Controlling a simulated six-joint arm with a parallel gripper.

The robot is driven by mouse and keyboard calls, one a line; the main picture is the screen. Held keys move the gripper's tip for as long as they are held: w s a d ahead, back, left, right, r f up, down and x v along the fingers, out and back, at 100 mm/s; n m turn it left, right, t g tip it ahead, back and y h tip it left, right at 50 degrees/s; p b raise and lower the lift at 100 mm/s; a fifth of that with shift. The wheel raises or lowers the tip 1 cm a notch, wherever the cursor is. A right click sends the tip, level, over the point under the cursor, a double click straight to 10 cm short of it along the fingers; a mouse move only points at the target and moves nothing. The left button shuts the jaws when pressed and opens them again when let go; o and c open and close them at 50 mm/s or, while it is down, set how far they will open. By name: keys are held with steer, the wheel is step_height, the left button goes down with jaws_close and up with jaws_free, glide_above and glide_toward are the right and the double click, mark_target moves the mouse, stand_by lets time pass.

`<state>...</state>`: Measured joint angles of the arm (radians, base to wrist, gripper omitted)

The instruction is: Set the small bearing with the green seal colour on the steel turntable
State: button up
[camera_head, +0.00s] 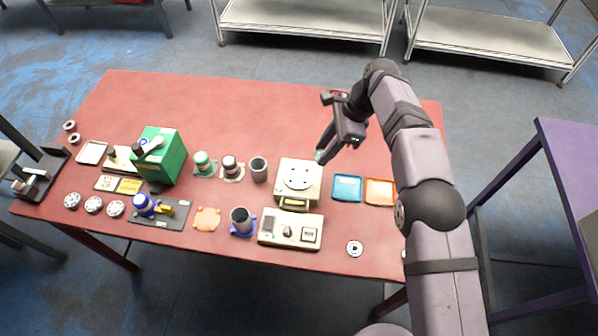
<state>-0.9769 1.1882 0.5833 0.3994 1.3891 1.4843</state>
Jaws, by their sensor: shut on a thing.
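My gripper (322,153) is at the back right of the steel turntable (299,176), above the table. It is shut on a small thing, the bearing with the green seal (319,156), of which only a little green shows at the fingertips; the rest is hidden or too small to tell. The turntable is a round pale disc with dark spots on a cream box. The held bearing is beside the disc in the picture, and its height above the table is hard to tell.
A blue tray (347,188) and an orange tray (380,191) lie right of the turntable box. A cream control panel (290,229) is in front, a dark cup (258,169) to its left. A loose bearing (355,248) lies front right. The back of the red table (250,100) is clear.

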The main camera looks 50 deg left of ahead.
steer(key=p, duration=0.1)
glide_above(296, 176)
steer(key=w, duration=0.1)
steer(key=f+b, duration=0.2)
steer(key=d+f+b, duration=0.1)
steer(key=f+b, duration=0.1)
steer(key=b, duration=0.1)
steer(key=shift+w+f, duration=0.15)
steer(key=shift+f, duration=0.2)
steer(key=shift+f+p, duration=0.55)
steer(key=shift+f, duration=1.7)
steer(key=shift+f, duration=0.2)
steer(key=o, duration=1.2)
steer(key=shift+r, duration=0.15)
